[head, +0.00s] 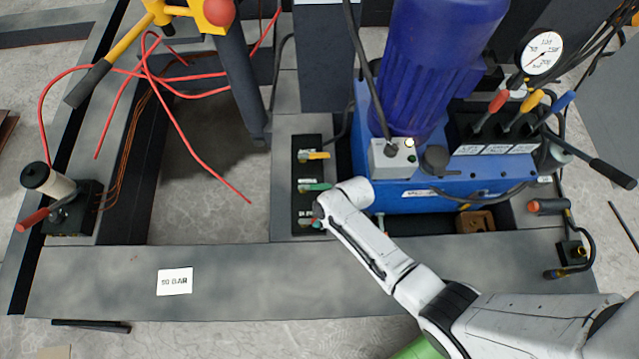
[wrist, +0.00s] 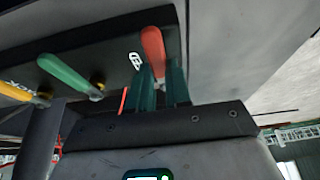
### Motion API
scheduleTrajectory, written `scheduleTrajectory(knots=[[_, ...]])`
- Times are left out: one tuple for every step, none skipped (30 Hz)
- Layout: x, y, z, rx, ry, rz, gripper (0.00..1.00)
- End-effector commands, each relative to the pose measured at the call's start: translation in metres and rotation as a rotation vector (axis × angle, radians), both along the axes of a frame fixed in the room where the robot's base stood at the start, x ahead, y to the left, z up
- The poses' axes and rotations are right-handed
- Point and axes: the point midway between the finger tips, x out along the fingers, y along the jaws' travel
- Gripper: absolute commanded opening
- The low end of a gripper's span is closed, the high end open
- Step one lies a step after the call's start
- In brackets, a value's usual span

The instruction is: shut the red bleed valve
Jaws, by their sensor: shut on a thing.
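The red valve handle (wrist: 153,47) is in the wrist view, on a black valve block (wrist: 105,55) that also carries a green handle (wrist: 68,75) and a yellow handle (wrist: 22,92). My gripper (wrist: 162,82) has its two dark teal fingers on either side of the red handle's lower part and is shut on it. In the head view the black valve block (head: 308,170) stands left of the blue pump, and my gripper (head: 318,220) is at its near end. There my wrist and fingers hide most of the red handle.
The blue pump unit (head: 425,190) is close right of the block, with several levers and a gauge (head: 542,53). Another red-handled valve (head: 35,218) is at far left. Red hoses (head: 180,125) lie left. The grey front beam (head: 110,275) bears a white "90 BAR" card (head: 175,281).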

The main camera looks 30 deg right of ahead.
Motion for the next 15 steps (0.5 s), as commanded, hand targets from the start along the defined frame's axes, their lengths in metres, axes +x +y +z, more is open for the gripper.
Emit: scheduleTrajectory(knots=[[0.0004, -0.0011, 0.0004, 0.000, 0.000, -0.004, 0.19], [0.0004, -0.0011, 0.0004, 0.000, 0.000, -0.004, 0.22], [0.0003, -0.0010, 0.0004, 0.000, 0.001, -0.004, 0.26], [0.0003, -0.0008, 0.0003, 0.000, 0.001, -0.004, 0.29], [0.0002, -0.0008, 0.0003, 0.000, 0.000, -0.003, 0.32], [0.0002, -0.0007, 0.0002, 0.000, 0.000, -0.003, 0.35], [0.0001, -0.0005, 0.0002, 0.001, 0.001, -0.003, 0.38], [0.0001, -0.0005, 0.0002, 0.000, 0.001, -0.002, 0.41], [0.0001, -0.0004, 0.0001, 0.000, 0.001, -0.002, 0.45], [0.0000, -0.0003, 0.0001, 0.000, 0.001, -0.002, 0.45], [0.0000, -0.0003, 0.0001, 0.000, 0.001, -0.002, 0.45], [0.0000, -0.0002, 0.0000, 0.000, 0.000, -0.001, 0.45], [-0.0001, -0.0002, 0.0000, 0.000, 0.000, -0.001, 0.45], [-0.0001, -0.0002, 0.0000, 0.000, 0.000, -0.001, 0.45], [-0.0001, -0.0001, 0.0001, 0.001, 0.001, -0.001, 0.45]])
